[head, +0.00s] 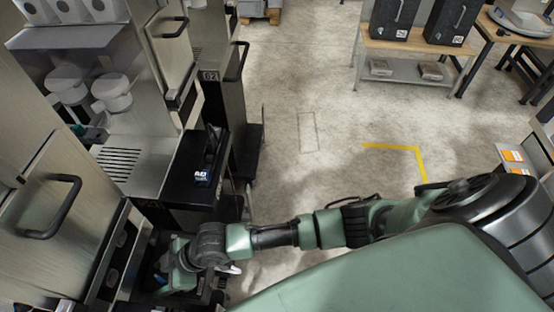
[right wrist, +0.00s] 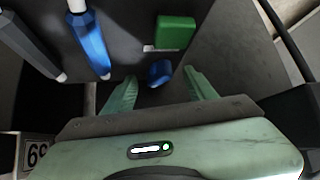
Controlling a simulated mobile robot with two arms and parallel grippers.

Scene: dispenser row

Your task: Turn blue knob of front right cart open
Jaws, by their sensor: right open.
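The blue knob (right wrist: 159,73) is a small blue piece on a dark cart surface (right wrist: 130,30) in the right wrist view. My right gripper (right wrist: 160,80) is open, with one green finger on each side of the knob. I cannot tell whether the fingers touch it. In the head view my right gripper (head: 165,272) is low at the left, over the dark cart at the bottom edge, and my arm hides the knob there. My left gripper is not in view.
A green block (right wrist: 175,33) and a blue-handled rod (right wrist: 91,45) are just beyond the knob. A number plate (right wrist: 37,153) shows at lower left. In the head view, steel dispensers (head: 150,130) line the left, with another black cart (head: 190,180) farther along. The floor (head: 310,90) in the middle is clear.

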